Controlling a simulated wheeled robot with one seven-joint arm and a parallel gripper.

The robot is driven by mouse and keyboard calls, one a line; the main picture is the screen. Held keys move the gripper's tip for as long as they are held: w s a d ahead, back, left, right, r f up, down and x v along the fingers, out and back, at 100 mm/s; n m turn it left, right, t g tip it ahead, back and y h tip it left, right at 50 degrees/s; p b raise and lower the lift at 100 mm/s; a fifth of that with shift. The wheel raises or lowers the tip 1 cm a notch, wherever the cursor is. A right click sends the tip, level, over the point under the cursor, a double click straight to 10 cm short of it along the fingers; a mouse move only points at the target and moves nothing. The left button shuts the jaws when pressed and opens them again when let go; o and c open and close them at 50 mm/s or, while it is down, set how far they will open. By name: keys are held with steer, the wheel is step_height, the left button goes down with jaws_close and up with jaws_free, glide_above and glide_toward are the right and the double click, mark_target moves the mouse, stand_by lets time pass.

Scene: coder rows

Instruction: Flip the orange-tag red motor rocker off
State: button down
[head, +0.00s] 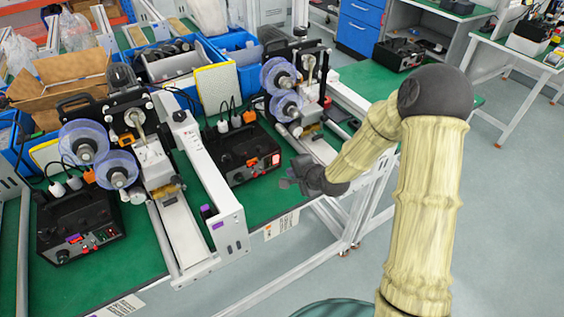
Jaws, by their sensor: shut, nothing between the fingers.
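A black control box (236,152) stands on the green bench in the head view. Its front panel carries a bright red rocker (276,160) at the right end and a small orange tag (252,162) to the left of it. The picture is too small to tell which way the rocker is tipped. My dark gripper (287,183) is shut and empty. In the picture it is just below and right of the red rocker, in front of the box. I see no contact with the panel.
A second black control box (80,228) with red and purple marks stands at the left. A white coder machine (190,215) lies between the boxes, and another machine (300,100) stands behind the right one. The aisle floor (510,200) at right is clear.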

mark_target(277, 161)
steer(key=x, duration=0.3)
steer(key=shift+a, duration=0.15)
steer(key=shift+w+a+r+p, duration=0.2)
steer(key=shift+w+a+p, duration=0.1)
steer(key=shift+w, duration=0.25)
steer(key=shift+w+a+r+p, duration=0.25)
steer(key=shift+w+a+p, duration=0.1)
steer(key=shift+w, duration=0.2)
steer(key=shift+w+a, duration=0.3)
steer(key=shift+w, duration=0.15)
